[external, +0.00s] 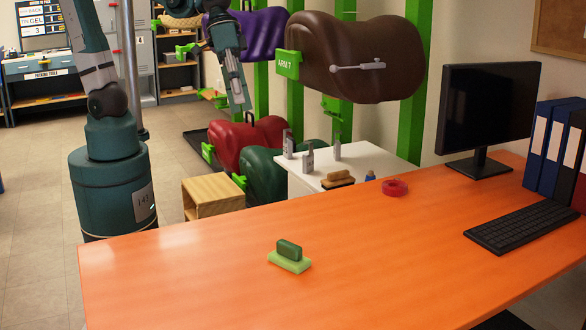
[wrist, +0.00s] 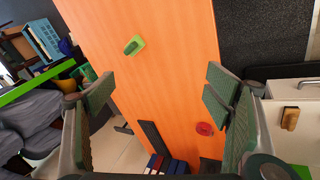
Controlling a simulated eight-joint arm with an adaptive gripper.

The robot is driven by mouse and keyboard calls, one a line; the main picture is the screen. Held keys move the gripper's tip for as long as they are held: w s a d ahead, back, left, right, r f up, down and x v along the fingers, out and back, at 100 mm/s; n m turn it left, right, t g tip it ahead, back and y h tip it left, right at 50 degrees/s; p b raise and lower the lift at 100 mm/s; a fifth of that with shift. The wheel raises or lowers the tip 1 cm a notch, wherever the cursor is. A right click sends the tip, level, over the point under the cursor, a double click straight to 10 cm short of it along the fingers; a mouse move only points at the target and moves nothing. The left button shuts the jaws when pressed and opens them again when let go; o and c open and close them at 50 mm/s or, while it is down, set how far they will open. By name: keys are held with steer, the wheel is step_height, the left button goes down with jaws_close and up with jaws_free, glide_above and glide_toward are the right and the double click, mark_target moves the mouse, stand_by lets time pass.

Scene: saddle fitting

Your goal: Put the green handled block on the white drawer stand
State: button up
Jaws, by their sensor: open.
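The green handled block (external: 289,256) has a light green base and a darker green handle. It lies upright on the orange table, near the middle of its front half. In the wrist view the block (wrist: 135,45) is small and far off, above the gap between my fingers. The white drawer stand (external: 312,176) is behind the table, with several small things on top. Part of a white unit (wrist: 279,93) with a brown brush shows at the right of the wrist view. My gripper (external: 238,98) is open and empty, high behind the table and well away from the block.
The orange table (external: 400,260) has clear room around the block. A red tape roll (external: 394,187), a monitor (external: 488,108), a keyboard (external: 522,226) and binders (external: 552,145) are on it. The stand holds bottles and a brush (external: 338,179). Saddles on green racks stand behind.

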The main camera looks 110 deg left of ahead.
steer(key=w+d+f+n+g+h, duration=0.2)
steer(key=w+d+f+n+h, duration=0.15)
steer(key=w+d, duration=0.45)
steer(key=n+g+h, duration=0.4)
steer(key=g, duration=0.1)
glide_above(293, 243)
steer(key=a, duration=0.7)
step_height(293, 243, down, 14)
steer(key=f, duration=0.3)
steer(key=w+d+f+g+h, duration=0.1)
steer(key=f, duration=0.2)
steer(key=f+n+g, duration=0.1)
steer(key=f, duration=0.1)
steer(key=shift+w+d+f+h, duration=0.15)
steer(key=shift+w+f+h, duration=0.1)
steer(key=shift+w+f, duration=0.15)
steer(key=shift+f, duration=0.6)
steer(key=shift+x, duration=1.3)
steer(key=shift+r, duration=0.1)
